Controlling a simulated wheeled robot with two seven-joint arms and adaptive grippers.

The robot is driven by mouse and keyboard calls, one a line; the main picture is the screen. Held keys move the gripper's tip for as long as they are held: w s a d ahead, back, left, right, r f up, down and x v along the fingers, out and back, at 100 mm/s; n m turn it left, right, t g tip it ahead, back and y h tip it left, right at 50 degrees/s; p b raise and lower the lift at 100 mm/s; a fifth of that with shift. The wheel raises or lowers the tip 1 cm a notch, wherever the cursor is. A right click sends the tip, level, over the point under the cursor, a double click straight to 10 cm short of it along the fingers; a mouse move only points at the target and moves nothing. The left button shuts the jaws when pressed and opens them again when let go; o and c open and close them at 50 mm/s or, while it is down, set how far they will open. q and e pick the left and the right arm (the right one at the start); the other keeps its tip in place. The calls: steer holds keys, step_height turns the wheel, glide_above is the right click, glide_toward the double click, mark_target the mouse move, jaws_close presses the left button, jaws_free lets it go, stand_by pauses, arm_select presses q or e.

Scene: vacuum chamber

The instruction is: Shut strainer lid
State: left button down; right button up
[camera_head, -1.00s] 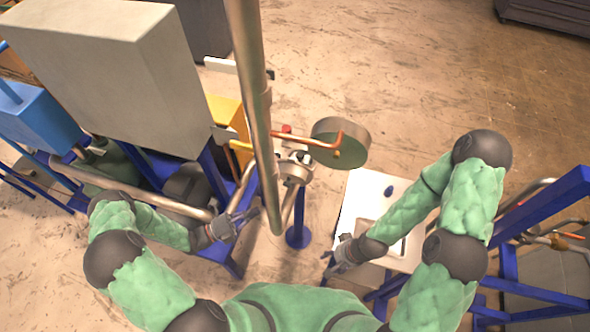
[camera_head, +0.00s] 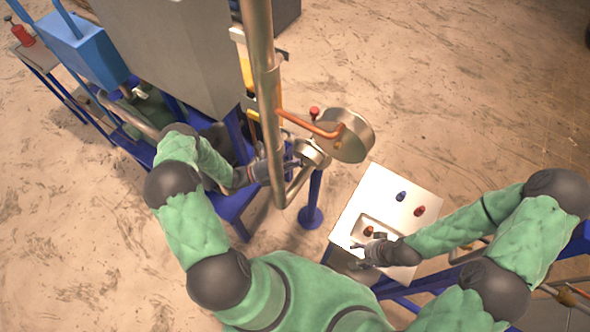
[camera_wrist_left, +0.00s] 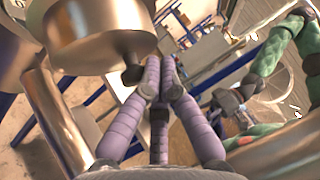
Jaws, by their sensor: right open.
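A small round metal fitting (camera_head: 312,151), which looks like the strainer, stands beside the vertical pipe in the head view. I cannot tell its lid's exact position. My left gripper (camera_head: 291,164) is right beside it, partly behind the pipe. In the left wrist view, my left gripper's purple fingers (camera_wrist_left: 160,65) are drawn together, with nothing visible between them. Their tips are close below a large shiny metal cylinder (camera_wrist_left: 100,40) and a dark knob (camera_wrist_left: 132,74). My right gripper (camera_head: 360,246) is open above the white table, near a red-brown knob (camera_head: 369,230).
A thick vertical pipe (camera_head: 265,100) stands in front of the left hand. A round metal disc (camera_head: 352,140) with a copper pipe is behind the fitting. The white table (camera_head: 380,190) carries a blue knob (camera_head: 401,196) and a red knob (camera_head: 420,211). Open floor lies behind.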

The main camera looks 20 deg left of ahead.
arm_select(q)
steer(key=shift+w+r, duration=0.1)
steer(key=shift+w, duration=0.3)
steer(key=shift+d, duration=0.1)
arm_select(e)
steer(key=shift+d+r, duration=0.1)
steer(key=shift+d, duration=0.1)
arm_select(q)
steer(key=shift+s, duration=0.1)
